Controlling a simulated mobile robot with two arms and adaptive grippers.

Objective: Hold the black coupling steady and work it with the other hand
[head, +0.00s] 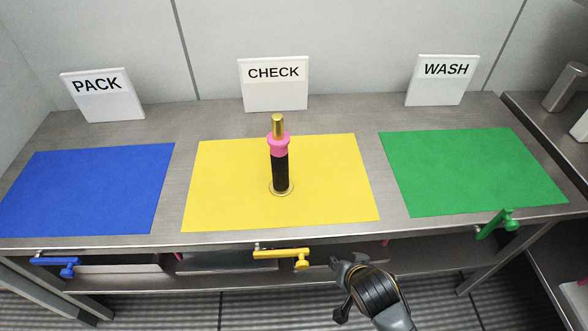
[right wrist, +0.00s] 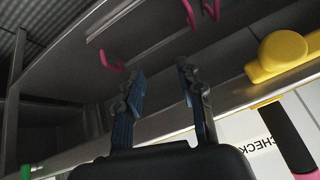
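The black coupling (head: 280,172) stands upright on the yellow mat (head: 225,190), with a brass ring around its base. A pink collar (head: 279,145) sits at its upper end, and a brass rod (head: 277,124) rises from the collar. Part of the black coupling (right wrist: 288,140) also shows at the lower right of the right wrist view. My right gripper (head: 343,283) is below and right of the coupling, in front of the table edge, apart from it. In the right wrist view its two fingers (right wrist: 160,83) are spread with nothing between them. My left gripper is not in view.
A blue mat (head: 85,190) lies left and a green mat (head: 470,170) right. PACK (head: 102,95), CHECK (head: 274,84) and WASH (head: 442,80) signs stand behind. Blue (head: 58,265), yellow (head: 283,256) and green (head: 497,223) handles stick out along the front edge.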

